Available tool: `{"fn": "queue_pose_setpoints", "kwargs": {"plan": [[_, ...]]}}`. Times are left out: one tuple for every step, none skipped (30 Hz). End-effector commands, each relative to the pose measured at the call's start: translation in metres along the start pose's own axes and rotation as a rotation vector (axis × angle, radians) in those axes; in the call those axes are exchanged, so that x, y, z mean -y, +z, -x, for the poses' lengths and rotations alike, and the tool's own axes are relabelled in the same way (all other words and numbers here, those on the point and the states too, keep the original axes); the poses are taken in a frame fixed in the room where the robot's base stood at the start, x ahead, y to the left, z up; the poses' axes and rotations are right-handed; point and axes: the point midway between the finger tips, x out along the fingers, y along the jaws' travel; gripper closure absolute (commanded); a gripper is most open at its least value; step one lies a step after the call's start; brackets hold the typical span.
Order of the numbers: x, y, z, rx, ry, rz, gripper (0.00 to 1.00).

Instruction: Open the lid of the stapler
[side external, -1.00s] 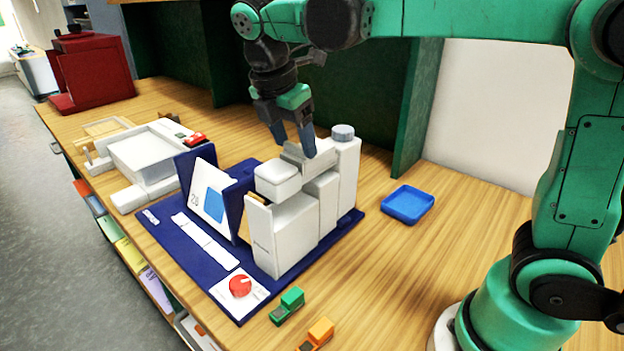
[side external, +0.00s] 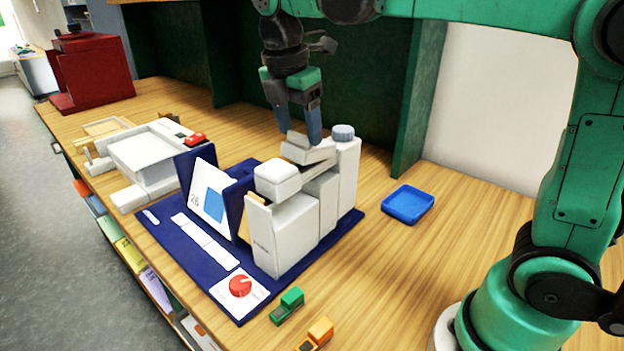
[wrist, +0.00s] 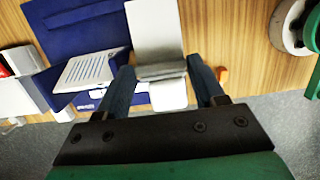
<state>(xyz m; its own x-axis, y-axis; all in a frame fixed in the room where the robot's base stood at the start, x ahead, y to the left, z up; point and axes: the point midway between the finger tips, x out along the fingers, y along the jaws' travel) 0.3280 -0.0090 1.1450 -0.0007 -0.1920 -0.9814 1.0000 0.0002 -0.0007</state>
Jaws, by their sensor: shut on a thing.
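The task's stapler seems to be part of the white device (side external: 285,235) on the dark blue mat; I cannot tell its outline for sure. A white lid-like piece (side external: 308,153) on top of the device is tilted, with its far left end raised. My gripper (side external: 300,136) is at this piece, fingers pointing down, shut on it. In the wrist view my gripper (wrist: 160,72) has one finger on each side of a white part (wrist: 155,30). The exact finger contact is hard to see.
A white canister with a grey cap (side external: 343,133) stands right beside the lid. A calendar-like stand (side external: 208,190) is to the left. A blue tray (side external: 407,204) lies to the right. Small green (side external: 291,300) and orange (side external: 320,331) blocks lie in front. Wood is clear at right.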

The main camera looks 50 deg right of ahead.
Motion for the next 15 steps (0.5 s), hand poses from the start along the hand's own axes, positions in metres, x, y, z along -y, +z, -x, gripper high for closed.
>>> {"fn": "queue_pose_setpoints", "kwargs": {"plan": [[0.0004,0.0029,0.0013,-0.009,-0.001,-0.003,0.48],[0.0004,0.0035,0.0019,-0.015,-0.001,-0.002,0.48],[0.0004,0.0038,0.0023,-0.019,-0.001,-0.001,0.48],[0.0004,0.0038,0.0025,-0.020,0.000,-0.001,0.48],[0.0004,0.0037,0.0025,-0.020,0.000,0.000,0.48],[0.0004,0.0036,0.0024,-0.020,0.000,0.000,0.48],[0.0004,0.0035,0.0024,-0.020,0.000,0.000,0.48],[0.0004,0.0035,0.0024,-0.019,0.000,0.000,0.48],[0.0004,0.0035,0.0024,-0.019,0.000,0.000,0.48],[0.0004,0.0036,0.0024,-0.020,-0.001,0.000,0.48],[0.0004,0.0039,0.0026,-0.021,-0.001,0.000,0.48],[0.0004,0.0047,0.0030,-0.025,-0.001,-0.001,0.48],[0.0004,0.0056,0.0034,-0.029,-0.001,-0.002,0.48],[0.0004,0.0068,0.0039,-0.033,-0.001,-0.002,0.48],[0.0003,0.0086,0.0047,-0.042,-0.002,-0.003,0.48]]}}
